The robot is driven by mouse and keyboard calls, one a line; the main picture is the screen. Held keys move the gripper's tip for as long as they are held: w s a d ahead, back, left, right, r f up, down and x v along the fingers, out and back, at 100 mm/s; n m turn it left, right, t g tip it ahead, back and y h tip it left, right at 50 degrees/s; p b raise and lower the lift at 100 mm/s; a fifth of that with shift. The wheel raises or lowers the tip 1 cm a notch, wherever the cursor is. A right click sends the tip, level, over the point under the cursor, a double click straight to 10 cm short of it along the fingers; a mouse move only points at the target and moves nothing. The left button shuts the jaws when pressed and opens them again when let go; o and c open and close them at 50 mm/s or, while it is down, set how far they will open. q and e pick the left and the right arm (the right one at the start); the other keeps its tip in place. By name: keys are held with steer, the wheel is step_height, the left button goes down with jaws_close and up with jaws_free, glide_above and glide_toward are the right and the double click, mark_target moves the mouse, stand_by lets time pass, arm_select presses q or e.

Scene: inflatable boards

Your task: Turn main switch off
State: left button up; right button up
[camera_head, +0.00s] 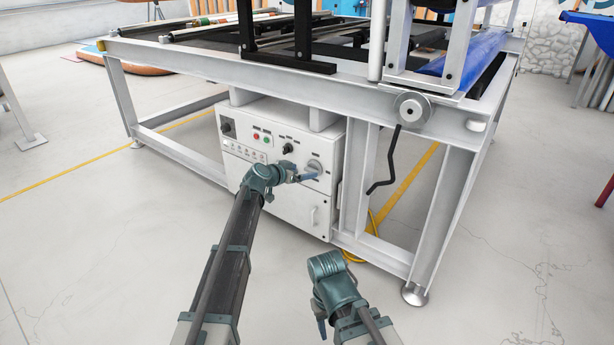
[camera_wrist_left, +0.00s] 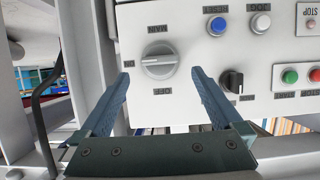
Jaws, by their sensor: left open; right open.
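The main switch (camera_head: 314,167) is a round grey rotary knob on the right of the white control cabinet's front. In the left wrist view the knob (camera_wrist_left: 159,61) appears upside down, between the labels MAIN and OFF. Its grip bar lies roughly horizontal, not towards the OFF label. My left gripper (camera_head: 311,176) is at the knob in the head view. In the wrist view its open fingers (camera_wrist_left: 161,74) are on either side of the knob, with gaps and no visible contact. My right gripper (camera_head: 322,325) is low, away from the cabinet; its fingers are mostly hidden.
Other controls sit beside the switch: a black selector (camera_wrist_left: 232,81), a blue reset button (camera_wrist_left: 217,26), and green (camera_wrist_left: 290,76) and red buttons. A crank handle (camera_head: 384,187) and frame leg (camera_head: 440,220) stand to the right.

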mark_target(309, 170)
arm_select(q)
steer(key=shift+b+x, duration=0.5)
steer(key=shift+x, duration=1.4)
steer(key=c, duration=1.4)
steer(key=n+h, duration=0.1)
steer(key=n, duration=0.1)
steer(key=shift+w+a+f+n+g+h+b, duration=0.1)
steer(key=shift+w+a+n+g+h+b, duration=0.1)
steer(key=shift+a+n+g+h+b, duration=0.15)
steer(key=shift+w+n+g+h+b, duration=0.1)
steer(key=shift+n+g+h+b, duration=0.25)
steer(key=shift+n+h+b, duration=0.45)
steer(key=shift+n, duration=0.25)
